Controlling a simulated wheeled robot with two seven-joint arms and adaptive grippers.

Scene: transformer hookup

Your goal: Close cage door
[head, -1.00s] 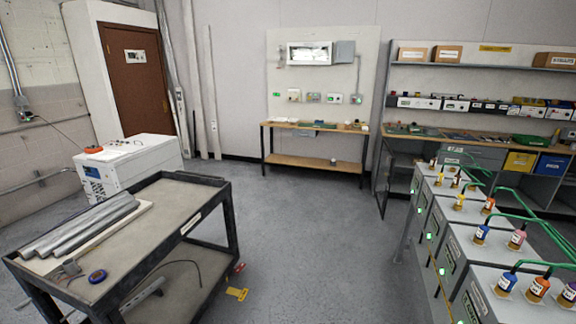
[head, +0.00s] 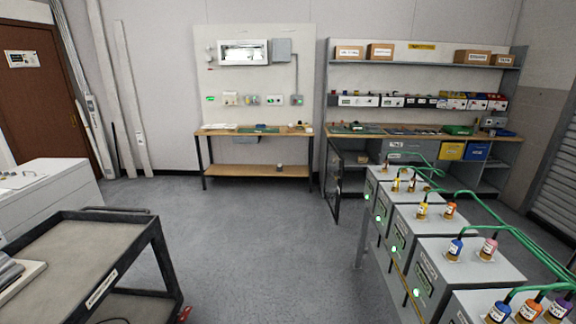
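A dark-framed door panel (head: 335,181), which looks like the cage door, stands upright in the middle right of the head view. It is beside the left end of the shelved workbench (head: 505,140) and behind the row of transformers (head: 462,258). It appears swung out into the room, away from the bench front. Its right edge is close to the far transformers in the picture, and its latch is too small to make out. Neither of my grippers is in view.
A black cart (head: 74,243) stands at the lower left, with a white cabinet (head: 48,187) behind it. Green cables run over the transformers at the right. A small workbench (head: 255,132) is at the back wall. The grey floor (head: 250,250) between cart and transformers is clear.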

